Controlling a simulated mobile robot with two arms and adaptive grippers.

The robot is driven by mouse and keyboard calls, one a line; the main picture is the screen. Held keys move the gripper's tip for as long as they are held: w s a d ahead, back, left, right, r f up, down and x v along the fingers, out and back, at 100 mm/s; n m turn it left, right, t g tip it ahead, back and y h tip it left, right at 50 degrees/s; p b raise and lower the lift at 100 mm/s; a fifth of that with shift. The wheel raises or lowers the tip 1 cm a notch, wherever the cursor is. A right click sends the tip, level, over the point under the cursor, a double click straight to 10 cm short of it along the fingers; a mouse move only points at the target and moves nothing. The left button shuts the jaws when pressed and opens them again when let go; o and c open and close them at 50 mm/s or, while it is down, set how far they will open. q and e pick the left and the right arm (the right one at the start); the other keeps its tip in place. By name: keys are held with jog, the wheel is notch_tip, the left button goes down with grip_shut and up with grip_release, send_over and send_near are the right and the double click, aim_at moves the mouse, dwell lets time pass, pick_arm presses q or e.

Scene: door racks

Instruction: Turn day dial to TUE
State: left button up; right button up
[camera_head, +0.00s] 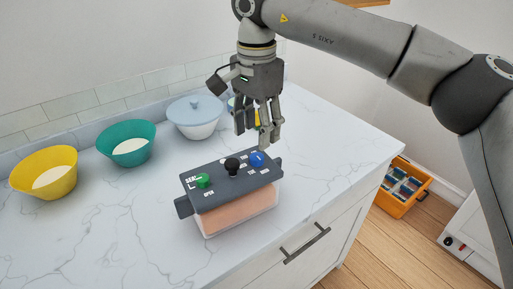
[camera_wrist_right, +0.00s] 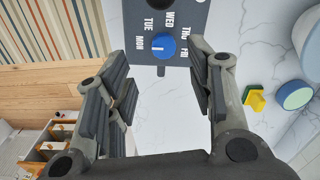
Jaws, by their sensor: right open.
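The blue day dial (camera_head: 257,159) sits at the right end of a dark panel (camera_head: 222,184) on top of a container. In the right wrist view the dial (camera_wrist_right: 163,46) has MON, TUE, WED, THU and FRI labels around it. Its short white mark lies on the left side, roughly toward MON. My right gripper (camera_head: 258,135) is open, pointing down just behind and above the dial. In the wrist view its fingers (camera_wrist_right: 160,80) are spread, one each side of the dial's column, with nothing between them. My left gripper is not in view.
The panel also carries a green knob (camera_head: 204,180) and a black knob (camera_head: 232,166). The clear-sided container (camera_head: 238,214) stands on the marble counter. Yellow (camera_head: 45,172) and teal (camera_head: 126,143) bowls and a lidded pot (camera_head: 195,116) stand behind.

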aim_at(256, 156)
jog(key=f, duration=0.3)
jog(key=shift+w+f, duration=0.3)
jog(key=shift+f, duration=0.1)
notch_tip(256, 156, down, 3)
jog(key=shift+p, duration=0.35)
jog(key=shift+c, duration=1.1)
jog(key=c, duration=0.8)
jog(key=shift+f+m+b, duration=0.1)
jog(key=shift+m+b, duration=0.25)
jog(key=shift+m, duration=0.15)
jog(key=shift+m+b, duration=0.55)
jog(key=shift+m, duration=0.55)
jog(key=m+b, duration=0.1)
jog(key=m, duration=0.2)
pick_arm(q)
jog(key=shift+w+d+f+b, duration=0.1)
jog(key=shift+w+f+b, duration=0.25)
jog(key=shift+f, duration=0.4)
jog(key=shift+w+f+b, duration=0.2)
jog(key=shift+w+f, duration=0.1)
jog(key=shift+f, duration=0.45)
pick_arm(e)
jog(key=shift+m, duration=1.8)
